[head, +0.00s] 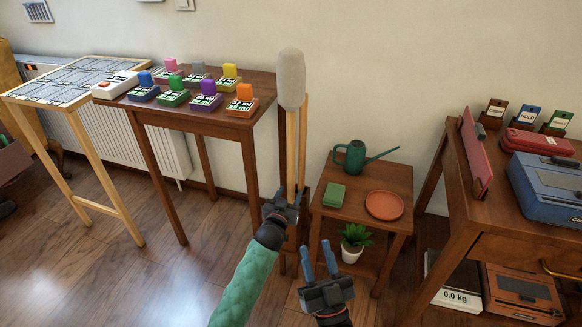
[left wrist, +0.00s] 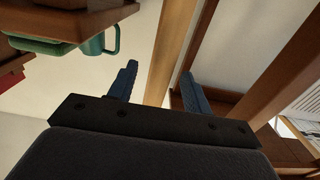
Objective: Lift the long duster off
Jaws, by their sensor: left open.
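The long duster has a pale grey fluffy head (head: 291,80) and stands upright in the middle of the head view. Two thin wooden poles (head: 303,140) run down side by side below the head; I cannot tell which is its handle. My left gripper (head: 284,200) is open at the lower part of the poles. In the left wrist view, a wooden pole (left wrist: 170,45) passes between the spread blue fingers of my left gripper (left wrist: 160,85); contact cannot be told. The lower ends are hidden behind my gripper. My right gripper (head: 320,262) is open and empty, lower and to the right.
A brown table (head: 245,125) with coloured blocks stands left of the duster. A small shelf table (head: 335,215) with a green watering can (head: 355,157), red saucer (head: 385,205) and potted plant (head: 355,240) stands close on the right. A desk (head: 470,215) is farther right.

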